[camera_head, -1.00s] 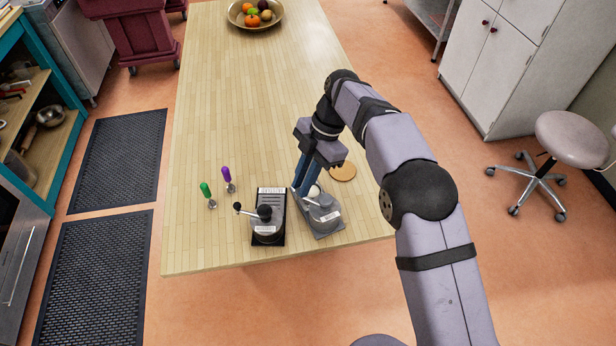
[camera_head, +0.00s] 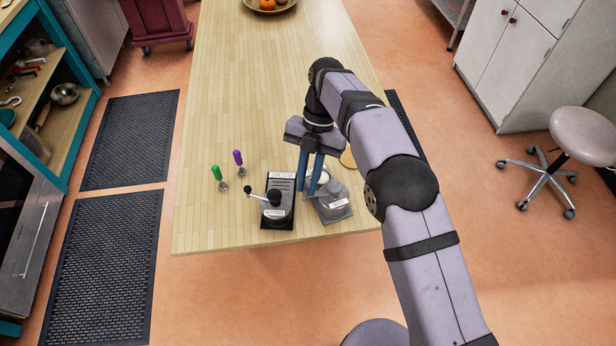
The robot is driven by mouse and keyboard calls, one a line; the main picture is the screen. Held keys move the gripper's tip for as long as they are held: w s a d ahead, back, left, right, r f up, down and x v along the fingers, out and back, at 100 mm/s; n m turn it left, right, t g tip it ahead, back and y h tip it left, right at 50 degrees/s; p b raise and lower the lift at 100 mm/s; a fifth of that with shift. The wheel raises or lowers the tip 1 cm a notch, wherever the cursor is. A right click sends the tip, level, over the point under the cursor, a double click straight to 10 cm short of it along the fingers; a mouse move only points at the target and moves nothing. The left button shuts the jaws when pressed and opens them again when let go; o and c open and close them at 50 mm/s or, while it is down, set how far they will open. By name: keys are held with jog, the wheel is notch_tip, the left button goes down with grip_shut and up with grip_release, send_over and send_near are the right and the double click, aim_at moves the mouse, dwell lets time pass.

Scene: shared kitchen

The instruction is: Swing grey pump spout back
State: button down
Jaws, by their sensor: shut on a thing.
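The grey pump (camera_head: 335,208) stands on a flat grey base near the front edge of the wooden table. My gripper (camera_head: 309,188) points down at its left side, with its two blue fingers close together. The gripper is shut on the grey pump's spout, which is mostly hidden between and behind the fingers. A pale round part shows just right of the fingertips. The dark device (camera_head: 277,206) with a black knob and a lever reaching left stands just left of the grey pump, apart from the fingers.
A green-handled tool (camera_head: 217,174) and a purple-handled tool (camera_head: 238,158) stand left of the dark device. A round wooden disc (camera_head: 348,159) is partly hidden behind my arm. A fruit bowl (camera_head: 285,7) is at the far end. The middle of the table (camera_head: 255,90) is clear.

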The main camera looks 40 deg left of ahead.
dwell(0.3)
jog(key=c, duration=1.7)
grip_release()
jog(key=shift+r, duration=0.1)
jog(key=shift+v, duration=1.2)
jog(key=p+v, duration=0.4)
jog(key=p, duration=0.2)
jog(key=shift+r, duration=0.4)
jog(key=shift+w+p, duration=0.1)
jog(key=shift+p, duration=0.25)
